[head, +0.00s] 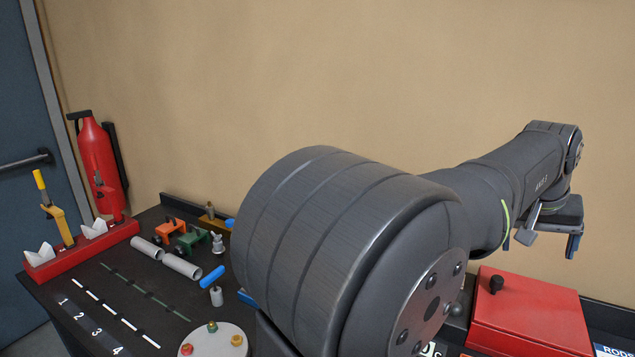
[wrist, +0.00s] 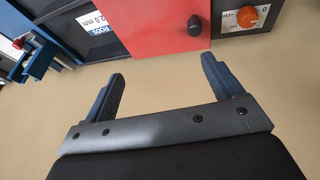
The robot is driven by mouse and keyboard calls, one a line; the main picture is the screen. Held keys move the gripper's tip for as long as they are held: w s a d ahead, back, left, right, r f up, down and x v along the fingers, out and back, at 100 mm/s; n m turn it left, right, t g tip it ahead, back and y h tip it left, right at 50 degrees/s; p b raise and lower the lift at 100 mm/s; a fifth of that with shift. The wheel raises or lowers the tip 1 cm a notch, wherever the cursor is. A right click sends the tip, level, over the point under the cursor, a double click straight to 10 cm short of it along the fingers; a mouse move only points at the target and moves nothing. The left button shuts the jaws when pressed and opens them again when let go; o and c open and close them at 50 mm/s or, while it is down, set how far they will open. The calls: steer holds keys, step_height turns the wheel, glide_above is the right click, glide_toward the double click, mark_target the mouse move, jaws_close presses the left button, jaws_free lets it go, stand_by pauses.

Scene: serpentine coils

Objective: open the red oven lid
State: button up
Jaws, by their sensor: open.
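The red oven lid (head: 535,312) lies flat and looks closed at the lower right of the head view, with a black knob (head: 496,284) near its far left corner. In the wrist view, part of the red lid (wrist: 150,25) shows at the top, with the knob (wrist: 195,25) beyond my fingertips. My gripper (head: 549,241) is open and empty, raised above and behind the lid near the wall. In the wrist view its two fingers (wrist: 163,68) are wide apart, with only the tan wall between them. Neither finger touches the knob or the lid.
An orange dial (wrist: 246,16) sits beside the lid. A rods label (wrist: 100,25) and a blue fixture (wrist: 38,58) are on its other side. My arm hides the bench middle.

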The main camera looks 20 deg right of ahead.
steer(key=c, duration=0.7)
step_height(320, 180, up, 3)
steer(key=n+g+y, duration=0.1)
steer(key=n+y, duration=0.3)
glide_above(499, 278)
steer(key=shift+c, duration=0.2)
step_height(499, 278, down, 17)
steer(key=shift+r, duration=0.1)
jaws_close()
